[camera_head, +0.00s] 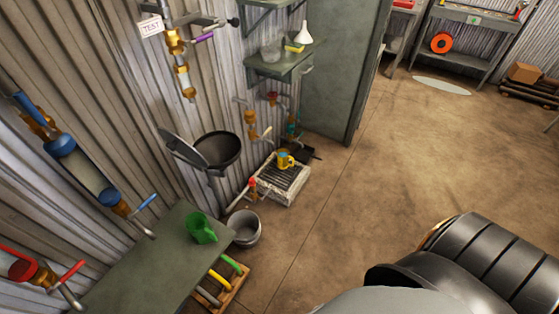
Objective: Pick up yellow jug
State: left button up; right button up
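A small yellow jug (287,161) stands on the slatted top of a low white box-like stand (281,186) on the floor, near the corrugated wall. Its inside looks bluish, and its handle seems to point right. A green jug (201,229) stands on the grey-green bench (150,262) at the lower left. Neither of my grippers is in view. Only large dark and grey parts, seemingly my own, show at the lower right.
A metal bucket (245,229) stands on the floor between bench and stand. Valve pipes and a black open-lidded bin (219,152) line the wall. A shelf (285,66) with a white funnel (303,34) hangs above. A green cabinet (338,70) stands behind. The middle floor is clear.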

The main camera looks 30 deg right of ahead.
aim_at(286, 160)
jog(key=i+l+u, duration=0.15)
jog(key=l+u, duration=0.15)
jog(key=l, duration=0.8)
jog(key=l+u, duration=0.25)
jog(key=l, duration=0.9)
